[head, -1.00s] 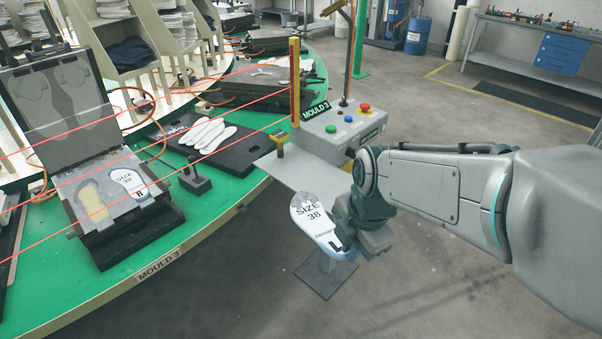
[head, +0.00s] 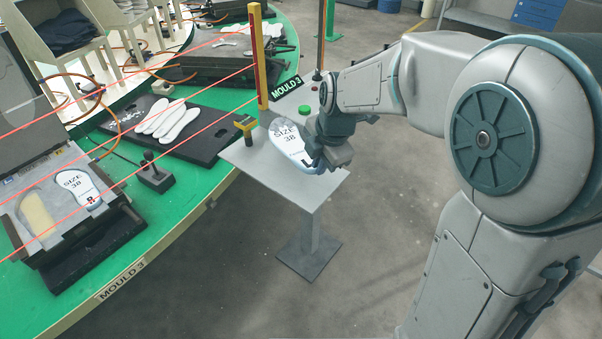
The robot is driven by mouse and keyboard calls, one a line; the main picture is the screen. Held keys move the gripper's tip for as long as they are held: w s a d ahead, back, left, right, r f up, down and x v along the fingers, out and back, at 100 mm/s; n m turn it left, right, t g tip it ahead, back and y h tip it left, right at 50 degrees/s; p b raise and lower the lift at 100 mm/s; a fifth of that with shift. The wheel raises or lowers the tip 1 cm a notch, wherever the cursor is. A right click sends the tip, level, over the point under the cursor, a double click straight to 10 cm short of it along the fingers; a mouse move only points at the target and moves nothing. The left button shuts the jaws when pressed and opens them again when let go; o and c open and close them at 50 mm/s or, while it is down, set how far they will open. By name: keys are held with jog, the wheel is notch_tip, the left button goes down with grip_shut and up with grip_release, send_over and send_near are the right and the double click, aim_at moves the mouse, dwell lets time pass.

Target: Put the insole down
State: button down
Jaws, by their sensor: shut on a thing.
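A white insole (head: 289,142) marked "SIZE 38" is held by its near end in my gripper (head: 316,163), which is shut on it. The insole is over the grey metal shelf (head: 262,182) of the small stand at the table's edge. I cannot tell whether it touches the shelf. My gripper covers part of the insole's near end. Another "SIZE 38" insole (head: 82,190) lies in the right cavity of the open mould (head: 112,219) at the left; the left cavity (head: 37,214) shows a yellowish surface.
A control box with a "MOULD 3" label (head: 287,88) stands behind the shelf, beside a yellow post (head: 257,55). Red beams cross above the green table (head: 153,225). Several plain insoles (head: 169,119) lie on a black tray (head: 207,148). The shelf's front is bare.

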notch_tip(320, 180, down, 9)
jog(key=shift+f+p, duration=0.2)
jog(key=shift+p, duration=0.1)
jog(key=c, duration=1.5)
grip_release()
jog(key=shift+c, duration=0.2)
jog(key=shift+r, duration=0.1)
jog(key=v, duration=1.1)
jog(key=s+d+m+h, duration=0.1)
jog(key=s+d+m, duration=0.3)
jog(key=s+m, duration=0.4)
jog(key=s+d+r+m, duration=0.1)
jog(key=s+d+m, duration=0.4)
jog(key=m, duration=1.1)
jog(key=s, duration=0.3)
jog(key=shift+s+d+r+h, duration=0.2)
jog(key=shift+r+h, duration=0.05)
jog(key=shift+h, duration=0.15)
